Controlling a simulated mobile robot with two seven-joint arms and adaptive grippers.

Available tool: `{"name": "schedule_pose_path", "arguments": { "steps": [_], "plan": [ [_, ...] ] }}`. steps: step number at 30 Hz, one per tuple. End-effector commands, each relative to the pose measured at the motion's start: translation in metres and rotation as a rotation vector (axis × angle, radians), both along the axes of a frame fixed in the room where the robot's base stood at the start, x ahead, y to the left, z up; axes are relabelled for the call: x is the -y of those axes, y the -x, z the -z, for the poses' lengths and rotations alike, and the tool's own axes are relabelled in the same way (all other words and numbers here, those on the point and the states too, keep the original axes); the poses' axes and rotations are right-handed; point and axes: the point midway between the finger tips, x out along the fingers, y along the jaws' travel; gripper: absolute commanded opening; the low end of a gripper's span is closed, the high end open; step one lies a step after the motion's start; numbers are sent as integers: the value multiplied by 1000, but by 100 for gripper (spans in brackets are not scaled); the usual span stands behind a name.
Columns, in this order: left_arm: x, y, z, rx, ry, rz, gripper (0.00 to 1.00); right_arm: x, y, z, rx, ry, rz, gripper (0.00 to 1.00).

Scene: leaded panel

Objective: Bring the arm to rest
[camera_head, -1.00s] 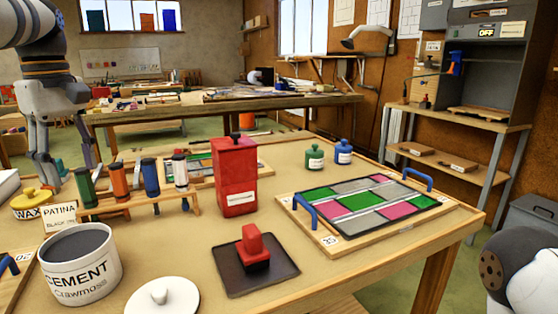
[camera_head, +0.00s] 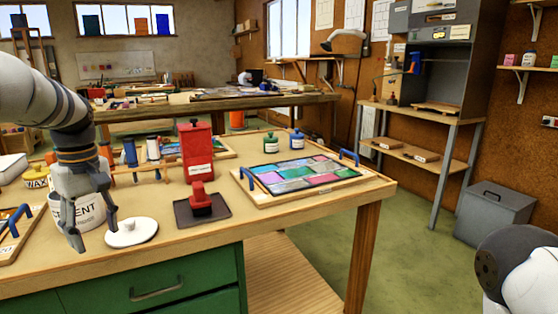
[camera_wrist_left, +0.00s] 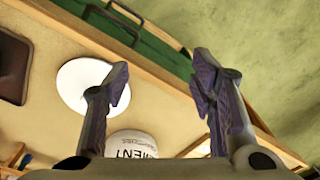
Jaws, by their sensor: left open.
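My left gripper (camera_head: 95,233) hangs fingers down over the front left of the workbench, in front of the cement tub (camera_head: 88,211). Its fingers are spread apart with nothing between them. In the left wrist view the open gripper (camera_wrist_left: 162,72) has the white lid (camera_wrist_left: 84,84) beside its left finger, with the cement tub (camera_wrist_left: 131,143) below. The white lid (camera_head: 131,232) lies on the bench just right of the fingers in the head view. My right gripper is out of view; a white and dark arm part shows at the lower right.
The leaded panel (camera_head: 300,174) lies on a board with blue handles at the bench's right. A red stamp (camera_head: 201,201) sits on a dark pad (camera_head: 222,210), before a red canister (camera_head: 196,150). Green drawers (camera_head: 155,292) are under the bench front. Open floor (camera_head: 415,240) lies to the right.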

Motion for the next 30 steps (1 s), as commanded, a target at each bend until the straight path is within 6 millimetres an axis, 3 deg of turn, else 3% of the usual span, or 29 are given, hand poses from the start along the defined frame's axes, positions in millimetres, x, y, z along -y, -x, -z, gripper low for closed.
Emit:
{"name": "schedule_pose_path", "arguments": {
  "steps": [1,4,7,9,13,16,18,21,24,30],
  "plan": [
    [4,7,41,-31,-4,44,51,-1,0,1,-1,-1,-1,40],
    [14,27,122,-58,-21,164,51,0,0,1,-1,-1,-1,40],
    [30,66,198,-86,-32,305,51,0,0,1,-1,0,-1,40],
    [44,103,245,-107,-32,413,51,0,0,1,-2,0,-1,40],
    [78,192,311,-136,-10,628,51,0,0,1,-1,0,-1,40],
    [107,267,335,-148,27,793,51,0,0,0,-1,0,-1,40],
    [126,313,338,-145,58,894,51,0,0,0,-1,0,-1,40],
    [147,360,332,-134,97,1001,51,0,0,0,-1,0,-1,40],
    [158,384,324,-120,120,1057,51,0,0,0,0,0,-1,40],
    [161,389,321,-111,124,1076,51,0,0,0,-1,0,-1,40]
  ]
}}
